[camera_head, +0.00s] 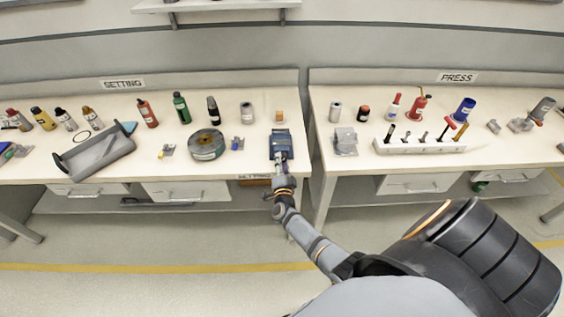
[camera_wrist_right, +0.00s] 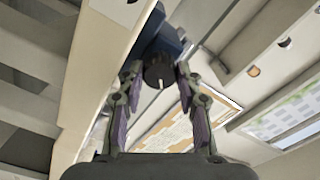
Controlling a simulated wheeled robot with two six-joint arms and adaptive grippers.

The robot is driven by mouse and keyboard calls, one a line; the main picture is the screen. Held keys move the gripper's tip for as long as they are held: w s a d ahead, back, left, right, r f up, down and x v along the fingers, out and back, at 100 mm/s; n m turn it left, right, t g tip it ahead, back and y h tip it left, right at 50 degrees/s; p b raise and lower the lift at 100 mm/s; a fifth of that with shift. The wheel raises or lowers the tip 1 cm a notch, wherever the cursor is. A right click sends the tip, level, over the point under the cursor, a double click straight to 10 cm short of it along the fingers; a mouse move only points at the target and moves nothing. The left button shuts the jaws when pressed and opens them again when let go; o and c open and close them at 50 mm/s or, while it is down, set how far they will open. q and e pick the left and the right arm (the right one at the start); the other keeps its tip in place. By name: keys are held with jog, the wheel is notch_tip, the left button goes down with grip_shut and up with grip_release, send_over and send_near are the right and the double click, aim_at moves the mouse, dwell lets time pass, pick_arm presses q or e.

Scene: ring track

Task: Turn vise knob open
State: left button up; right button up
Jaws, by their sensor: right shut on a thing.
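My right gripper (camera_head: 284,163) is at the front of the vise. The knob is mostly hidden by the gripper in the head view. My left gripper is not in view.
The left bench (camera_head: 240,165) carries a grey tray (camera_head: 98,155), a green round tin (camera_head: 207,145) and several bottles. The right bench (camera_head: 360,165) is across a narrow gap, with a white tool rack (camera_head: 420,145) and a grey block (camera_head: 345,141).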

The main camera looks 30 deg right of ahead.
dwell(0.3)
jog(key=o, duration=1.1)
jog(key=shift+o, duration=0.2)
jog(key=shift+a, duration=0.1)
jog(key=v, duration=0.8)
